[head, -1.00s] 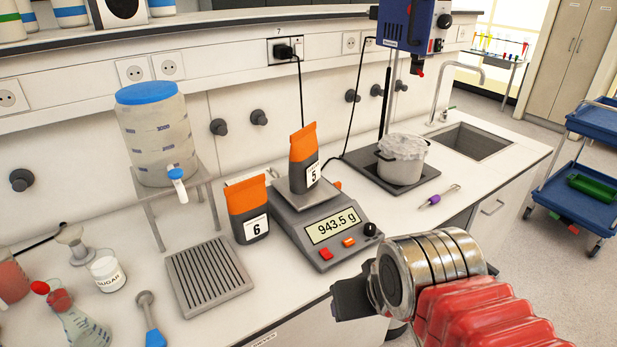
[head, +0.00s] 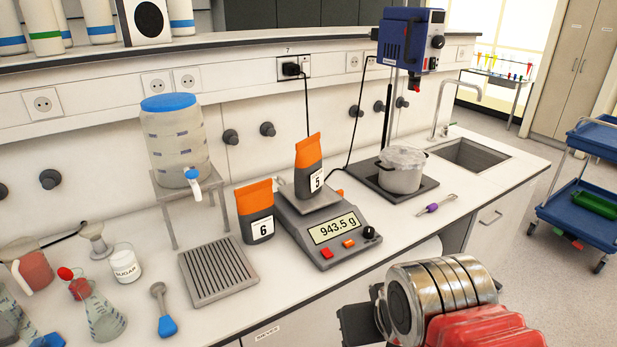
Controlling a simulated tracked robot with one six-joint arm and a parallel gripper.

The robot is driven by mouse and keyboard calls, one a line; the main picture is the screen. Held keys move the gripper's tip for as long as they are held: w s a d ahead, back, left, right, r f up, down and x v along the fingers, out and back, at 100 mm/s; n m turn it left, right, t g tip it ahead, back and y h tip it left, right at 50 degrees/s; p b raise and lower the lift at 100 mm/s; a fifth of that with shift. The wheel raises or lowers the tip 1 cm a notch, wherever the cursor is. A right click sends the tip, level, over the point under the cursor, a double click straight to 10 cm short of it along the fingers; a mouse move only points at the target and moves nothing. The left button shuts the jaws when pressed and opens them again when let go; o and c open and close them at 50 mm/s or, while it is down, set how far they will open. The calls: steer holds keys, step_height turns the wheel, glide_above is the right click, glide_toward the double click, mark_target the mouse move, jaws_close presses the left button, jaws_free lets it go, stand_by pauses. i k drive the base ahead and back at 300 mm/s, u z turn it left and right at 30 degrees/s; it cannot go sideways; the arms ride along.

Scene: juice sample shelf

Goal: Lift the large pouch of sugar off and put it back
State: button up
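A similar pouch marked 6 (head: 256,212) stands on the bench just left of the scale. Neither pouch's contents can be read; only the numbers show. My gripper (head: 358,322) is at the lower right, in front of the bench edge, apart from both pouches. Only a dark part of it shows beside my metal wrist. Its fingers cannot be made out.
A blue-lidded dispenser (head: 176,140) on a stand and a grooved tray (head: 218,272) are left of the pouches. A covered pot (head: 401,172) sits behind right, under a blue stirrer (head: 409,40). A purple-handled tool (head: 433,209) lies nearby.

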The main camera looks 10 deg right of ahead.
mark_target(308, 172)
steer(key=u, duration=4)
steer(key=k, duration=1.2)
steer(key=u, duration=0.05)
